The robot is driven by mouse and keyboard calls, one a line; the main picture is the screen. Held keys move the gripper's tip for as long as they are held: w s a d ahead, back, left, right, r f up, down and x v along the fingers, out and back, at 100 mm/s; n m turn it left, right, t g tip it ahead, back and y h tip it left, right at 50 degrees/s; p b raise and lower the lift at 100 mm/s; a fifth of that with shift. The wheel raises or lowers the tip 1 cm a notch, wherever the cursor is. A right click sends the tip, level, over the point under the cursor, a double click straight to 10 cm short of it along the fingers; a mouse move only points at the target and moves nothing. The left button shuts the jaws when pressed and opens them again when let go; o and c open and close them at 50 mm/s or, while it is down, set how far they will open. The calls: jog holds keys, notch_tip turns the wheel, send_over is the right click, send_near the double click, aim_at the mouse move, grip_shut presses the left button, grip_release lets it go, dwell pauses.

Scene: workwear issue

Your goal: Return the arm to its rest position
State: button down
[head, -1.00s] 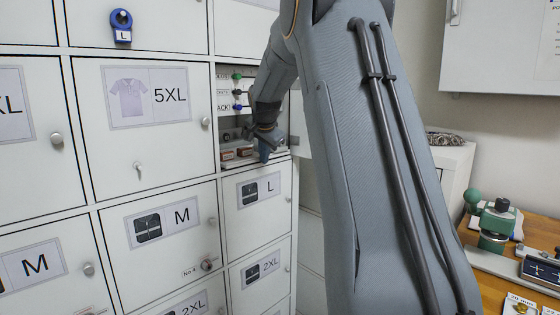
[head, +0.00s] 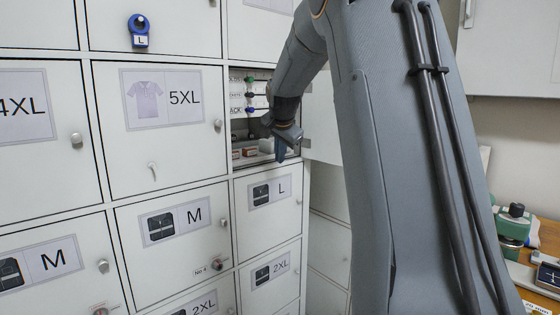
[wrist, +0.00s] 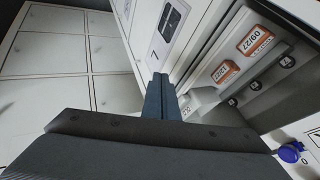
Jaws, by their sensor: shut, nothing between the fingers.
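My gripper (head: 280,152) is at the mouth of the open compartment (head: 238,128) in the head view, at the compartment's right side. Its two fingers are together with nothing between them; the wrist view also shows the closed fingers (wrist: 163,98). My forearm crosses the right half of the head view and hides part of the wall and table behind it. Whether the fingers touch the compartment edge I cannot tell.
Inside the compartment are knobs with labels, including a blue one (wrist: 290,152), and small orange-labelled boxes (wrist: 225,72). The compartment's door (head: 322,135) stands open to the right. Closed lockers (head: 160,110) fill the left. A wooden table (head: 548,238) holds a green device (head: 513,225).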

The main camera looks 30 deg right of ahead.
jog(key=b+v, duration=0.1)
jog(key=v, duration=0.6)
jog(key=shift+s+d+r, duration=0.15)
jog(key=shift+s+d, duration=0.05)
jog(key=shift+s, duration=0.05)
jog(key=s+a+f+n+g+y, duration=0.15)
jog(key=s+a+f+n, duration=0.35)
jog(key=s+a+f, duration=0.6)
jog(key=s+a+f+n+g+y, duration=0.1)
jog(key=s+a+f+n+g, duration=0.2)
jog(key=s+a+f+n, duration=0.7)
jog(key=s+a+f+m+g, duration=0.1)
jog(key=s+f+g, duration=0.1)
jog(key=s+f, duration=0.8)
jog(key=s, duration=0.2)
jog(key=shift+s+a+f, duration=0.25)
jog(key=shift+f, duration=0.15)
jog(key=shift+y, duration=0.25)
